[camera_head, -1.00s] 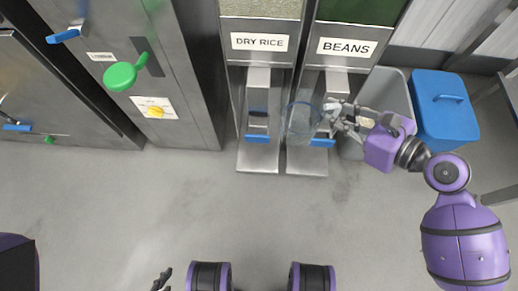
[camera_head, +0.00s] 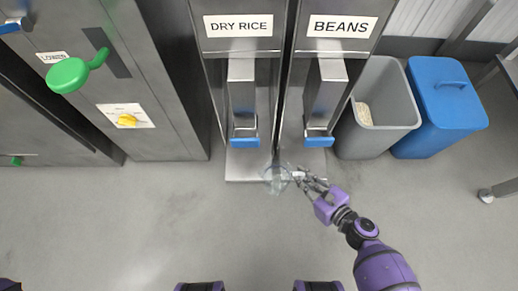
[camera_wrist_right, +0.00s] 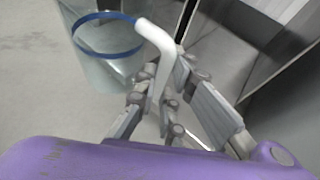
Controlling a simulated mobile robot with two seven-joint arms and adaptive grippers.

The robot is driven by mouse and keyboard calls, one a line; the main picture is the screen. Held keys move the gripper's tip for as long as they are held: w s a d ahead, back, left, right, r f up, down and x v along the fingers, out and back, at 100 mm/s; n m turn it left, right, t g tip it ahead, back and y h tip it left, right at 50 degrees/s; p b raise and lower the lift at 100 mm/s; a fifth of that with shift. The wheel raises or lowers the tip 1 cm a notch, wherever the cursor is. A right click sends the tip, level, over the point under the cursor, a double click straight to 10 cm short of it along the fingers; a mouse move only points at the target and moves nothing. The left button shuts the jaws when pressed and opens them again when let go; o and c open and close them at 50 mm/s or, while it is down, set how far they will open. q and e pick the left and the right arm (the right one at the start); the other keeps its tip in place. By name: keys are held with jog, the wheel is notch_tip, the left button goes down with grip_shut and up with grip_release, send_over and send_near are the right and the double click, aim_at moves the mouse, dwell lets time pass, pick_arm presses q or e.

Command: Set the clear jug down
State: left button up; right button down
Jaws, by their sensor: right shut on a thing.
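The clear jug (camera_head: 277,181) is see-through, with a blue band and a white handle (camera_wrist_right: 161,50). In the head view it shows just in front of the dispenser base plates, between the dry rice and beans columns. My right gripper (camera_head: 305,178) is shut on the handle, to the right of the jug. In the right wrist view the gripper (camera_wrist_right: 160,103) has its fingers around the lower handle, and the jug (camera_wrist_right: 105,65) looks upright and shows no contents. I cannot tell whether its bottom touches anything. My left gripper is not in view.
The dry rice dispenser (camera_head: 241,75) and the beans dispenser (camera_head: 325,75) have blue levers. A grey bin (camera_head: 397,100) with pale stuff inside and a blue lidded bin (camera_head: 445,110) stand right. A steel cabinet (camera_head: 155,70) stands left. The front floor (camera_head: 150,220) is clear.

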jog(key=w+a, duration=0.3)
jog(key=w, duration=0.1)
jog(key=w+a+b, duration=0.1)
jog(key=w+a, duration=0.2)
jog(key=w, duration=0.1)
jog(key=w+a, duration=0.3)
jog(key=w, duration=0.2)
jog(key=shift+r+b, duration=0.1)
jog(key=shift+b, duration=0.3)
jog(key=f+b, duration=0.3)
jog(key=shift+w+a, duration=0.2)
jog(key=shift+f+b, duration=0.3)
jog(key=shift+b, duration=0.1)
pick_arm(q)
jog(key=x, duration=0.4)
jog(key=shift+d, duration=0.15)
pick_arm(e)
jog(key=shift+f, duration=0.1)
jog(key=c, duration=2.1)
grip_release()
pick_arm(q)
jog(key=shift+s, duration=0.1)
